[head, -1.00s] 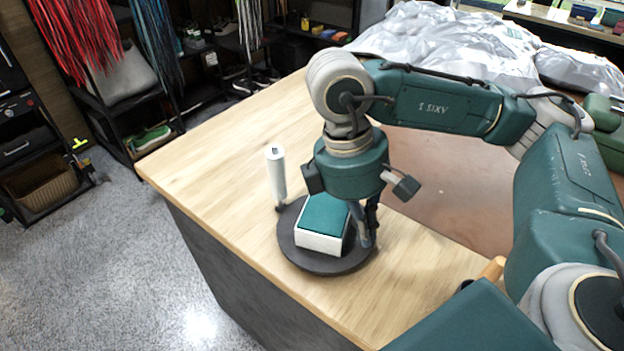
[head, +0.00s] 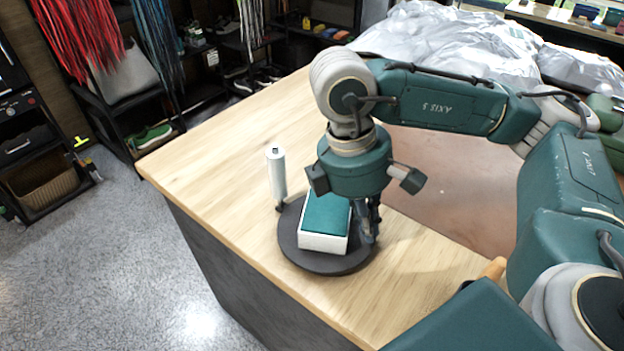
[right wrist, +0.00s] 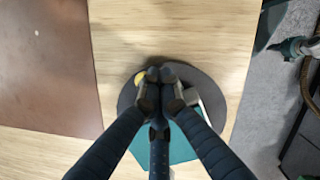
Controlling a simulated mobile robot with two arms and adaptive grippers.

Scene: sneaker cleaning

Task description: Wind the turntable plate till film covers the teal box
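The round dark turntable plate (head: 296,256) lies near the table's left front edge. On it sits a white box with a teal top (head: 326,216); the teal top looks uncovered. A white upright film roll (head: 277,175) stands at the plate's back left rim. My right gripper (head: 369,236) points down over the plate's right side, beside the box. In the right wrist view its fingertips (right wrist: 161,76) are together over the plate (right wrist: 207,88). A small yellow part (right wrist: 152,74) shows beside them. The fingers partly hide the teal box (right wrist: 182,145). My left gripper is out of view.
The wooden table (head: 230,140) is clear to the left of and behind the plate. A brown mat (head: 445,195) lies to the right, with crumpled silver sheeting (head: 450,45) at the back. An orange-tan handle (head: 493,268) lies at the right front.

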